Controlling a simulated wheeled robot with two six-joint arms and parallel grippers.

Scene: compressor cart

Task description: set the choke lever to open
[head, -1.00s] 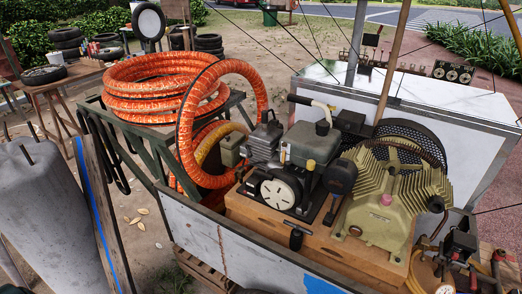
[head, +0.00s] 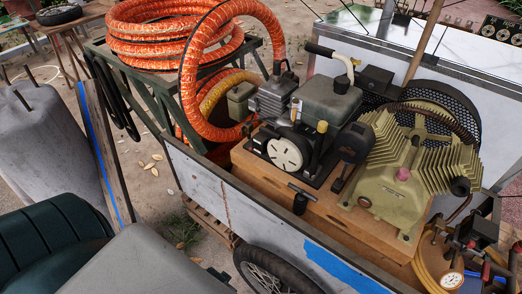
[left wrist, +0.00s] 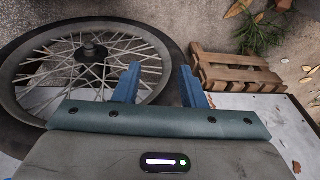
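The engine (head: 330,100) sits on a wooden base (head: 270,185) in the cart, left of the olive compressor pump (head: 400,180). Its front has a round white disc (head: 285,153), with a small yellow-topped part (head: 322,127) beside it. I cannot pick out the choke lever or its setting for certain. My left gripper (left wrist: 160,88) shows in the left wrist view, its two blue fingers apart with nothing between them. It points down past the cart's spoked wheel (left wrist: 90,68), away from the engine. My right gripper is not in view.
The cart's white side panel (head: 235,205) stands in front of the engine. An orange hose coil (head: 165,40) rises at the left, and gauges with red fittings (head: 452,280) are at the lower right. A wooden pallet (left wrist: 235,72) lies on the ground near the wheel.

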